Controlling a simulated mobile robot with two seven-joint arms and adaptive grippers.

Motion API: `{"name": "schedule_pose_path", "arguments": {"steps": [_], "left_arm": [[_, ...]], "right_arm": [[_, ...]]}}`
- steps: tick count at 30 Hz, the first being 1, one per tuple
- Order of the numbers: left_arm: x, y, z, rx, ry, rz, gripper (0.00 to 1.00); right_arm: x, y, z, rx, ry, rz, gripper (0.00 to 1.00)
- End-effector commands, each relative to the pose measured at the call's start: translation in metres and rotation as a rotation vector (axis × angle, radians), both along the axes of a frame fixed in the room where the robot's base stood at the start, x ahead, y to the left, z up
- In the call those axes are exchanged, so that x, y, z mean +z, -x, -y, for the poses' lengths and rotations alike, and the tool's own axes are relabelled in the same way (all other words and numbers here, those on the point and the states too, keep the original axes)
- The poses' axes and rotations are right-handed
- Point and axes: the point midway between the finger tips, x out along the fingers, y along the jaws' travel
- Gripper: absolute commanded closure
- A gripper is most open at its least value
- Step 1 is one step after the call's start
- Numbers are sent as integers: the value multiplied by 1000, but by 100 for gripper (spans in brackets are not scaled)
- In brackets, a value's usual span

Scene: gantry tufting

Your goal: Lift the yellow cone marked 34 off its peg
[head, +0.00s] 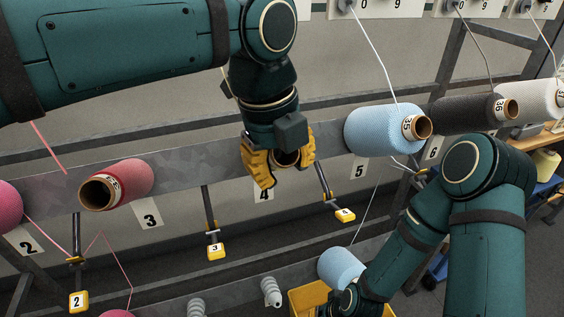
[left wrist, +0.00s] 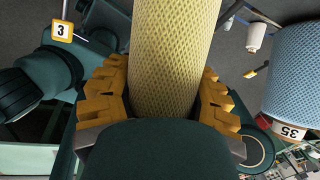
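A pink cone (head: 131,181) sits left of the gripper and a light blue cone marked 35 (head: 378,131) close on its right. Dark (head: 462,113) and white (head: 532,102) cones follow. Numbered yellow tags (head: 213,250) hang below. A yellow bin (head: 303,300) stands at the bottom.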

Motion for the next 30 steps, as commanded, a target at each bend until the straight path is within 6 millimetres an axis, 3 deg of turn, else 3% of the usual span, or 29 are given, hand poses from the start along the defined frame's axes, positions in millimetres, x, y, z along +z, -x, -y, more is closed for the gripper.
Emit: {"name": "schedule_pose_path", "arguments": {"steps": [30], "left_arm": [[8,9,3,1,-1,-1,100]], "right_arm": [[8,0,0,0,0,0,100]]}}
